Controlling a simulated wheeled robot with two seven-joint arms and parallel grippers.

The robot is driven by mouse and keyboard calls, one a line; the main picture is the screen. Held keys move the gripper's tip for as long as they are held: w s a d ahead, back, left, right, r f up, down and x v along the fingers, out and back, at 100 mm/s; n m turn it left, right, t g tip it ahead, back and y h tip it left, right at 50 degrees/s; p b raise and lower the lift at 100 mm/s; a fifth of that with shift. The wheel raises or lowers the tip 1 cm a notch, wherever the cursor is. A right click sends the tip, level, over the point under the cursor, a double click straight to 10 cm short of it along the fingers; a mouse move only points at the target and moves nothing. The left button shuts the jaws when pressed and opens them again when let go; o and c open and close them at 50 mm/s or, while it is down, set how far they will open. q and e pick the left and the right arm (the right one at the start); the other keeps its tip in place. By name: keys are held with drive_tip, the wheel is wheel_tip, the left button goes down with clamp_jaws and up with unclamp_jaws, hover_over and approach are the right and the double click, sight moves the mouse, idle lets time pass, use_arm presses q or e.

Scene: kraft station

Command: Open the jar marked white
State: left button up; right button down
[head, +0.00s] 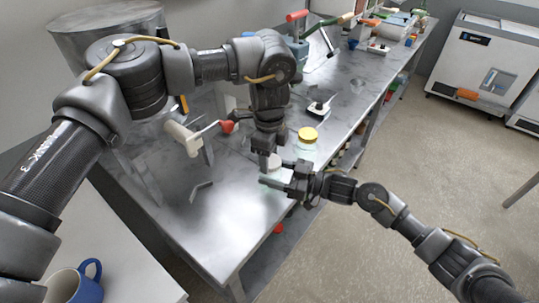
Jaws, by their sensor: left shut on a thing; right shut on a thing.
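A small jar with a pale lid (274,162) stands near the front right edge of the metal bench, mostly hidden by my grippers. No marking on it can be read. My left gripper (266,155) points down from above and is shut on the jar's lid. My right gripper (274,176) comes in level from the right and is shut on the jar's body. A second jar, of pale glass with a yellow lid (308,134), stands just behind to the right, apart from the grippers.
The metal bench (222,228) is bare in front. A device with a red-knobbed crank (205,135) stands left of the jars. A small black-and-white device (320,107) and other tools stand farther back.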

use_arm(q)
drive_tip(key=shift+n, duration=0.3)
drive_tip(key=o, duration=1.1)
drive_tip(key=shift+c, duration=0.2)
